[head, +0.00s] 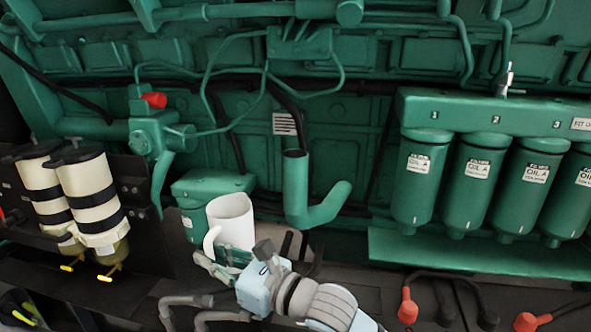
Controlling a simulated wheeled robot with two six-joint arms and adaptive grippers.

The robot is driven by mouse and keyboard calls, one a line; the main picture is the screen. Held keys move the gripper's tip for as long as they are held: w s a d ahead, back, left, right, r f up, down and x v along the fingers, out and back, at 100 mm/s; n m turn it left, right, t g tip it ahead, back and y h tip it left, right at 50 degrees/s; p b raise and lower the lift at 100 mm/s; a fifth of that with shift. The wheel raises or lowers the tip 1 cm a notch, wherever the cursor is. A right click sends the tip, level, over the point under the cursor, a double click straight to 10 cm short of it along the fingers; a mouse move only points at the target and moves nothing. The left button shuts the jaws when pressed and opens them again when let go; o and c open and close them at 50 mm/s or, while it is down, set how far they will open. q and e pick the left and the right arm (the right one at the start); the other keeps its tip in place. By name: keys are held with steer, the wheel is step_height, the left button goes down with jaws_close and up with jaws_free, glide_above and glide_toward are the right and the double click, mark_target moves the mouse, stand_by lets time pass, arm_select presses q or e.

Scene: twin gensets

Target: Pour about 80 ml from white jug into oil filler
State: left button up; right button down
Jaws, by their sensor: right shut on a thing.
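The white jug (232,222) is near the middle of the head view, close to upright with a slight tilt. Its handle is on its left side and its open top faces up; I cannot see the level inside. My right gripper (220,260) is shut on the jug at its lower part, near the handle. The oil filler appears to be the green open-topped pipe (296,185) with a side branch, just right of the jug. The jug is apart from it in the picture, with its rim lower than the pipe's mouth. My left gripper is not in view.
Several green oil filters (420,180) hang at the right above a green ledge (470,252). Two cream-and-black canisters (88,190) stand at the left. A green box (205,188) is behind the jug. Red-capped cables (407,306) lie at the lower right.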

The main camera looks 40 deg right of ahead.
steer(key=w+d+r, duration=0.1)
steer(key=w+r+m+h+b, duration=0.1)
steer(key=d+r+h+b, duration=0.1)
steer(key=shift+w+d+r+m+t, duration=0.35)
steer(key=shift+w+r+m+t, duration=0.05)
step_height(320, 180, up, 10)
steer(key=m+h+p, duration=0.4)
steer(key=p, duration=0.1)
glide_above(221, 230)
steer(key=w+d, duration=0.1)
steer(key=d, duration=0.3)
steer(key=w+d+r+m+g+y+p, duration=0.1)
steer(key=d+r+m+p, duration=0.5)
steer(key=r+m+p, duration=0.2)
steer(key=shift+w+d+r+g+y, duration=0.3)
steer(key=shift+d+r+g, duration=0.1)
steer(key=shift+r, duration=0.25)
steer(key=shift+w+d+r+m+y+p, duration=0.1)
steer(key=shift+d+r+m+y+p, duration=0.3)
steer(key=shift+d+r+m+p, duration=0.7)
stand_by(0.4)
steer(key=shift+a+f+n+h+b, duration=0.25)
steer(key=shift+a+f+n+b, duration=0.6)
steer(key=shift+f, duration=0.15)
steer(key=shift+a+f+n+h+b, duration=0.25)
steer(key=shift+a+f+n+b, duration=0.45)
steer(key=shift+f+n+b, duration=0.2)
